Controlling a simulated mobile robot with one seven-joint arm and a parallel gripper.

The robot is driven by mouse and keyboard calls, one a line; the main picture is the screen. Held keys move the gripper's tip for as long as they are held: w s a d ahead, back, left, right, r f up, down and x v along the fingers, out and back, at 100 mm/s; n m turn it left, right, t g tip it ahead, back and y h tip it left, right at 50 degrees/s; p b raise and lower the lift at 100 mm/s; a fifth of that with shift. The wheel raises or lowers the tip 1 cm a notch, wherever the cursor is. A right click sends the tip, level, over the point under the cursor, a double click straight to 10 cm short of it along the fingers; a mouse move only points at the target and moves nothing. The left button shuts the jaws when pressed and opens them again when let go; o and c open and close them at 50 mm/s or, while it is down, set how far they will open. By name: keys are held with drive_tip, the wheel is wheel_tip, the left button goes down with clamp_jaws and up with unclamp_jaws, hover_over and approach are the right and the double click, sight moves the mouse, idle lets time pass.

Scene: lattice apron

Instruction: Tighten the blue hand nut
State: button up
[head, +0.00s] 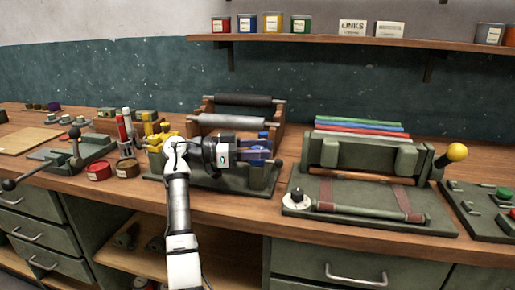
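A green-grey clamp fixture (262,181) stands on the bench in the middle of the head view. Blue parts show at its right end, with a blue knob (263,135) on top; I take this to be the blue hand nut. My gripper (262,152) reaches in from the left and points right, level with the blue parts and just below the knob. Its fingers overlap the blue parts in the picture. I cannot tell whether they touch the nut or are shut on it. The arm hides the fixture's middle.
Yellow parts (154,138) sit at the fixture's left end. Rollers (245,100) stand behind it. A press with a yellow-knobbed lever (457,152) is close on the right. A lever vise (75,150), red tin (97,171) and bottles stand left. The bench front edge is near.

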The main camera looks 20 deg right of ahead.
drive_tip(key=shift+r, duration=0.1)
drive_tip(key=b+v, duration=0.2)
drive_tip(key=v, duration=1.2)
